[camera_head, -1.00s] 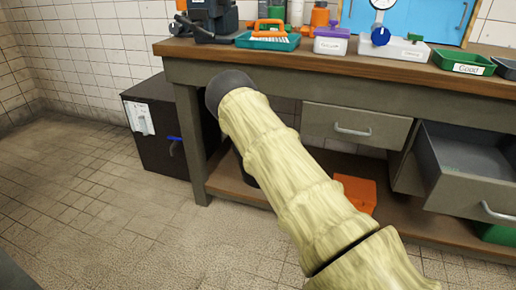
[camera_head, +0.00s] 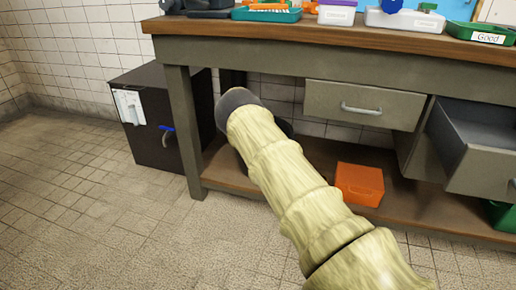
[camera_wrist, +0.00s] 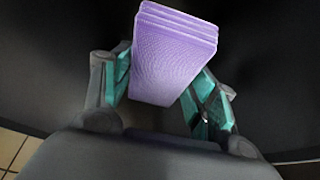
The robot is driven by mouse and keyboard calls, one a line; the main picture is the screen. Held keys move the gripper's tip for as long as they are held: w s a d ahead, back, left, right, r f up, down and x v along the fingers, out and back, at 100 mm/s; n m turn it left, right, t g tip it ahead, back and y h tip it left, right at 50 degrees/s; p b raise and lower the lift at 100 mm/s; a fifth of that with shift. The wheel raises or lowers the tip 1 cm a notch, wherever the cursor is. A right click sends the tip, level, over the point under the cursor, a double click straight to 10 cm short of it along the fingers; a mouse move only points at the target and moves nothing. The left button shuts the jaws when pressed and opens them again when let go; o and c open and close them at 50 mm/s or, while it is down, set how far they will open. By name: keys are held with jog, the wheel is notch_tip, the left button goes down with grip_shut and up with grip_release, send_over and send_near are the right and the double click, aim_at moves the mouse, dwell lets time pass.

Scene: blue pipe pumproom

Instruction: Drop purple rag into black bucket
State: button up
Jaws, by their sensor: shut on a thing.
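The purple rag (camera_wrist: 172,58) is a folded, layered block, seen in the wrist view. My gripper (camera_wrist: 164,84) is shut on it, with a teal finger pressing each side. A black, curved surface (camera_wrist: 50,60), which looks like the bucket's inside, fills most of the wrist view around and beyond the rag. In the head view, a dark shape that looks like the black bucket (camera_head: 286,128) shows in part behind my arm, at the bench's lower shelf. My arm hides most of it, and my gripper and the rag are hidden there too.
The workbench top (camera_head: 340,38) overhangs the lower shelf (camera_head: 410,208). An orange box (camera_head: 360,184) sits on the shelf right of my arm. An open drawer (camera_head: 480,160) juts out at the right. A black cabinet (camera_head: 160,118) stands left. The tiled floor in front is clear.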

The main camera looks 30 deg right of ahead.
jog(key=shift+f, duration=0.85)
jog(key=shift+f+b, duration=1.15)
jog(key=shift+f, duration=0.8)
jog(key=o, duration=1.3)
jog(key=p+v, duration=0.5)
jog(key=v, duration=0.7)
jog(key=shift+d, duration=0.1)
jog(key=shift+r+p, duration=0.1)
jog(key=shift+p, duration=0.25)
